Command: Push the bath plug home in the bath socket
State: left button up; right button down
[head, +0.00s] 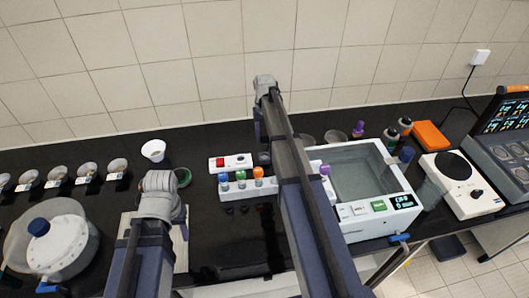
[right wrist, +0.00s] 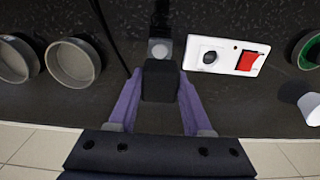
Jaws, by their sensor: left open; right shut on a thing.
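The bath plug (right wrist: 160,82), a black block, sits between the purple fingers of my right gripper (right wrist: 159,92), which is shut on it. The bath socket (right wrist: 210,58) is a dark round opening in a white box with a red switch. In the right wrist view it lies just right of the plug, apart from it. In the head view the white box (head: 231,162) lies left of my right arm, whose fingers are hidden there. My left gripper (head: 160,185) is over the bench at left, seen from behind.
The white water bath (head: 375,185) stands right of my right arm. A rack of coloured-capped bottles (head: 240,187) is in front of the socket box. A white cup (head: 153,150) and a green-rimmed bowl (head: 182,176) are left of it. Round pans (right wrist: 73,62) lie at left in the wrist view.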

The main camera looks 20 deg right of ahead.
pick_arm(q)
jog(key=shift+f+b, duration=0.7)
pick_arm(e)
jog(key=w+a+f, duration=0.1)
jog(key=w+a, duration=0.1)
jog(key=a, duration=0.7)
jog(key=shift+w+a+f, duration=0.2)
jog(key=shift+w+a, duration=0.05)
jog(key=shift+a, duration=0.1)
pick_arm(q)
jog(key=shift+f, duration=0.1)
pick_arm(e)
jog(key=shift+f, duration=0.15)
pick_arm(q)
notch_tip(320, 180, down, 6)
jog(key=b, duration=0.6)
pick_arm(e)
notch_tip(320, 180, down, 6)
jog(key=shift+r, duration=0.2)
pick_arm(q)
jog(key=shift+f+b, duration=0.3)
jog(key=shift+b, duration=0.1)
pick_arm(e)
jog(key=shift+f, duration=0.5)
jog(key=shift+c, duration=1.3)
grip_release()
jog(key=shift+r, duration=0.1)
pick_arm(q)
jog(key=shift+r, duration=0.15)
